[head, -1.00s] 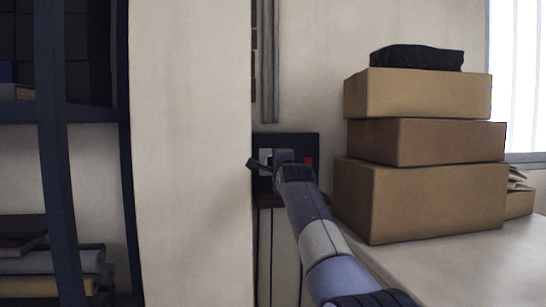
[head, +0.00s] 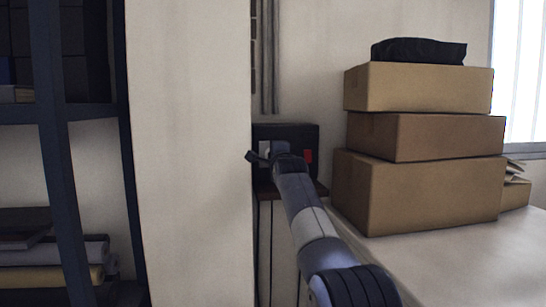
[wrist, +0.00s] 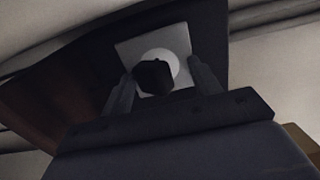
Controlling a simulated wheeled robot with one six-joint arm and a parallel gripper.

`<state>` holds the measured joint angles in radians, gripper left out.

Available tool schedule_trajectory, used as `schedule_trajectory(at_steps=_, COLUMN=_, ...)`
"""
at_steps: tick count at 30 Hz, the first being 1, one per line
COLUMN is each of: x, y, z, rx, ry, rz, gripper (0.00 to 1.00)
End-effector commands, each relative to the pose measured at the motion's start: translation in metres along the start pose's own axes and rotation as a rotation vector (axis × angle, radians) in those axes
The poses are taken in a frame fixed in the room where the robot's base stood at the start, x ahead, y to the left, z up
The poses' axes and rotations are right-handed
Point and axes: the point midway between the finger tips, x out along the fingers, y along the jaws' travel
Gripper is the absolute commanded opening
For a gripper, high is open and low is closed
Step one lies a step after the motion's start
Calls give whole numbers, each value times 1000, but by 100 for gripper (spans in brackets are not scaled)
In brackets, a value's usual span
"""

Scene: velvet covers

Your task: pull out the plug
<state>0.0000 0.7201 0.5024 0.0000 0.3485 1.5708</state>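The black plug (wrist: 153,77) sits on a round pale socket in a white square plate (wrist: 178,42) in the wrist view. My gripper (wrist: 163,84) is open, with one finger on each side of the plug. A gap shows between the plug and each finger, most clearly on the right. In the head view, my gripper (head: 262,157) is at the dark wall panel (head: 293,132), in front of the white plate (head: 264,146). The plug is hidden there or cannot be told from the dark gripper.
A red part (head: 309,156) is on the panel's right side. Stacked cardboard boxes (head: 420,190) stand on a pale table (head: 440,255) to the right. A pale wall edge or pillar (head: 190,150) is close on the left, with a dark shelf (head: 90,112) beyond it.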

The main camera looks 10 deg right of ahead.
Motion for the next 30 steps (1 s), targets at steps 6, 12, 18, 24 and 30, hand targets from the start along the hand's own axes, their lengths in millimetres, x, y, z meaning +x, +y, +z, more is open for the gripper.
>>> schedule_trajectory(at_steps=6, x=0, y=2, z=0, rx=0, ry=0, rz=-1, gripper=58)
schedule_trajectory(at_steps=12, x=0, y=7, z=0, rx=0, ry=0, rz=0, gripper=58)
schedule_trajectory(at_steps=18, x=1, y=10, z=0, rx=0, ry=0, rz=4, gripper=58)
schedule_trajectory(at_steps=24, x=1, y=11, z=0, rx=0, ry=0, rz=5, gripper=58)
schedule_trajectory(at_steps=30, x=1, y=12, z=0, rx=0, ry=0, rz=7, gripper=58)
